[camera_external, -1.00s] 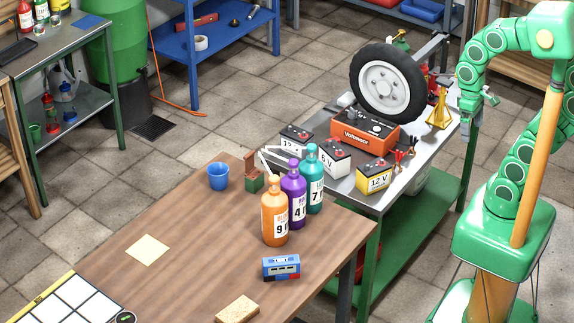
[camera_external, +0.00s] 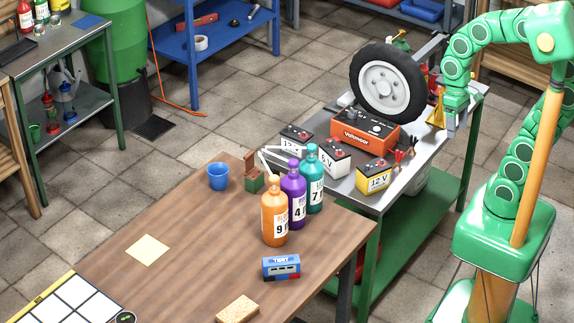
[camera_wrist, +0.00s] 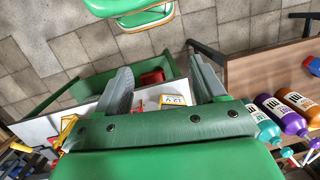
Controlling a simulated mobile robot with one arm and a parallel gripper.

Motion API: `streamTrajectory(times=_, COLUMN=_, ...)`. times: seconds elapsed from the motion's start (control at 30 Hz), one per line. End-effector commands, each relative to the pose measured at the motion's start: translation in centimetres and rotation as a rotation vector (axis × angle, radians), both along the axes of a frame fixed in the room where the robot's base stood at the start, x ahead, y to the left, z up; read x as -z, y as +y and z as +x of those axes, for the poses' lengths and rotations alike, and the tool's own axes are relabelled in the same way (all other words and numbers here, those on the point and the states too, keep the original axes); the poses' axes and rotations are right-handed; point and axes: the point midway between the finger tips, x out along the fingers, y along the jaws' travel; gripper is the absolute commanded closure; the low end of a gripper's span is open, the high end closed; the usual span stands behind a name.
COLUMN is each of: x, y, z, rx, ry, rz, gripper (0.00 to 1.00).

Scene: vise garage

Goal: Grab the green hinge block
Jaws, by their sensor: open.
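A small block with a green lower part and a brown raised part, which looks like the green hinge block (camera_external: 255,183), sits on the far end of the wooden table. It stands between the blue cup and the bottles. I cannot make it out in the wrist view. My gripper (camera_external: 449,122) is open and empty over the right side of the metal bench, well right of the block. In the wrist view its two fingers (camera_wrist: 160,88) are spread apart, with a yellow battery (camera_wrist: 172,99) visible below between them.
Orange (camera_external: 274,212), purple (camera_external: 293,196) and teal (camera_external: 313,180) bottles stand right of the block. A blue cup (camera_external: 218,177) is left of it. A tyre (camera_external: 358,88), an orange charger (camera_external: 366,132) and several batteries crowd the metal bench. The wooden table's middle is clear.

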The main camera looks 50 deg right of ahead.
Motion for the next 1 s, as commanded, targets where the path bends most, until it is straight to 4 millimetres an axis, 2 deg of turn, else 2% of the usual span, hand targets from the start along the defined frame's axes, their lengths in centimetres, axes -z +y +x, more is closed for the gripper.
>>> streamTrajectory(times=0.47, x=0.0, y=6.3, z=9.2, rx=0.184, ry=0.085, rz=0.164, gripper=0.30)
streamTrajectory(times=1.0, x=1.6, y=12.8, z=19.8, rx=0.413, ry=0.214, rz=0.333, gripper=0.30)
